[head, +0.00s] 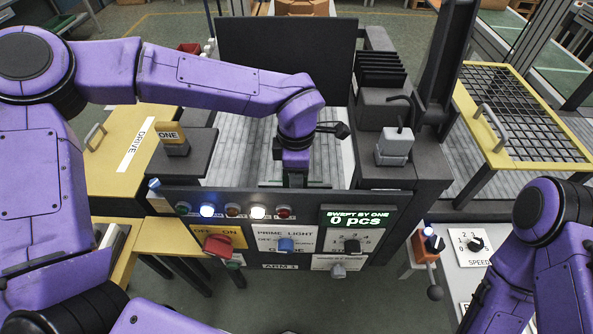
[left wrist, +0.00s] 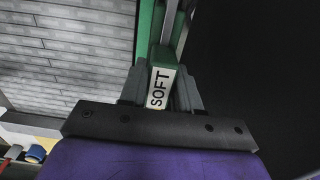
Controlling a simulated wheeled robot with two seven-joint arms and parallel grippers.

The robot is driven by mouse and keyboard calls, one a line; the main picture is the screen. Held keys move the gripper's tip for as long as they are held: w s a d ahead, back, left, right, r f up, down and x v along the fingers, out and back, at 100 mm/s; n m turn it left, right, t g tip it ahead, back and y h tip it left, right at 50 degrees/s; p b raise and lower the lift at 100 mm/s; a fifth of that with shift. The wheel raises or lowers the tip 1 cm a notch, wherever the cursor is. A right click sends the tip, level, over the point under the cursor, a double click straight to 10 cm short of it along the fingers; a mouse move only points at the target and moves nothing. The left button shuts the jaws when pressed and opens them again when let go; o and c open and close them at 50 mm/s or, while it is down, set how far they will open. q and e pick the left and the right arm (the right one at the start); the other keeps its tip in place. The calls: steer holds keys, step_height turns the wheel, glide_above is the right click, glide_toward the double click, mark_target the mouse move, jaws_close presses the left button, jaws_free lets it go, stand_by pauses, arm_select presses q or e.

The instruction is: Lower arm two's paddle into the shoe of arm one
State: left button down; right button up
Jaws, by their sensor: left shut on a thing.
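My left gripper (head: 296,178) reaches over the middle of the machine, just behind its front panel, and points down. In the left wrist view its fingers (left wrist: 160,88) are shut on a green block with a white label reading SOFT (left wrist: 160,87). A green upright strip stands right beyond this block. A dark pedestal (head: 205,150) at the left carries a block marked ONE (head: 172,135). A light grey block with a dark lever (head: 394,146) sits on the dark right side. I cannot tell which part is the shoe. My right gripper is out of view; only its arm shows.
The front panel (head: 300,245) has lamps, knobs, a red switch and a display reading 0 pcs. A grey slatted bed (head: 235,150) lies behind it. A tall black post (head: 447,60) rises at right, beside a yellow-framed grid (head: 525,110). A yellow DRIVE cover (head: 115,175) is at left.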

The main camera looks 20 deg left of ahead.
arm_select(q)
steer(key=shift+f, duration=0.55)
steer(key=c, duration=0.7)
jaws_free()
step_height(320, 180, up, 10)
steer(key=shift+r+b, duration=0.25)
steer(key=shift+b, duration=0.65)
